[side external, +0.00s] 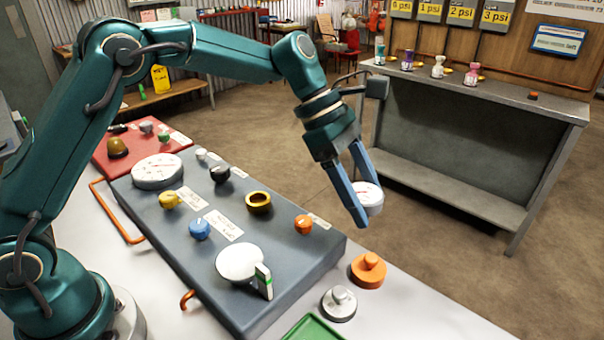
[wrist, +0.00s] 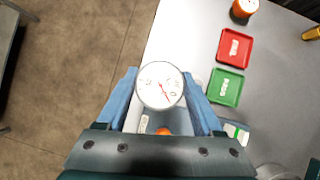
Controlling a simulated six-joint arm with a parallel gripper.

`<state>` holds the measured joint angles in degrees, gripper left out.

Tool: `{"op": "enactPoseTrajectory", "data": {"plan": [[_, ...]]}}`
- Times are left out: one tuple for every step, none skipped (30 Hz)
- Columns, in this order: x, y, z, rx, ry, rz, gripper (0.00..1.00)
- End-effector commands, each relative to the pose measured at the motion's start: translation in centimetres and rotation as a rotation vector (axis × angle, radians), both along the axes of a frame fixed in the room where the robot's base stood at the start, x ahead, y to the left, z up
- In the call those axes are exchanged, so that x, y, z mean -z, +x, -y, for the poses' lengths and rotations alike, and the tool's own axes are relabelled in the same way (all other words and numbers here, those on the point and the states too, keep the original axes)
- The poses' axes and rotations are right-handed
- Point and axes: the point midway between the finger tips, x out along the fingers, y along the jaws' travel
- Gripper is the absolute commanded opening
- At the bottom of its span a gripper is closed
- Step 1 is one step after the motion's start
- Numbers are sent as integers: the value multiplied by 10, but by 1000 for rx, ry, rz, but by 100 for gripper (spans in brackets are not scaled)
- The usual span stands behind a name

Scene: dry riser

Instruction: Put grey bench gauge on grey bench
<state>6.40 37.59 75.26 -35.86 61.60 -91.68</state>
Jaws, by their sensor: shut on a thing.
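My gripper (side external: 365,208) is shut on a round gauge (side external: 368,195) with a white dial and a pale grey body. In the wrist view the gauge (wrist: 160,86) sits between the two blue fingers, its dial with a red needle facing the camera. My gripper holds it in the air past the right edge of the blue-grey panel, apart from any surface. The grey bench (side external: 500,98) stands at the back right, with a flat top and a lower shelf; my gripper is in front of it and to its left.
Several small bottles (side external: 438,66) line the back left of the bench top, with a small orange item (side external: 533,95) farther right. The sloping panel (side external: 215,185) carries knobs and gauges. An orange knob (side external: 368,270) stands beside it. A red tray (wrist: 234,47) and green tray (wrist: 225,87) lie on the white table.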

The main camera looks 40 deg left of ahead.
Motion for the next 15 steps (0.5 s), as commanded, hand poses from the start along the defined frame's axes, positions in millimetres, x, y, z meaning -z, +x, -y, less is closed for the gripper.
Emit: {"op": "enactPoseTrajectory", "data": {"plan": [[4, 0, 0, 0, -1, 0, 0], [6, 0, 1, 1, 0, -1, 0], [9, -1, 3, 2, 0, -1, 0], [12, -1, 5, 2, 0, 0, 0], [14, -2, 9, 4, 0, 0, 0], [18, -3, 15, 5, 0, 0, 0], [21, -5, 20, 7, 1, -2, 0], [25, -6, 26, 7, 1, -2, 0], [30, -7, 35, 9, 1, -1, 0], [34, -9, 42, 10, 2, -1, 0], [39, -10, 48, 9, 2, -2, 0], [44, -11, 57, 8, 2, -2, 0], [48, -12, 64, 8, 1, -2, 0], [52, -14, 70, 9, 2, -1, 0], [57, -15, 78, 9, 2, 1, 0]]}}
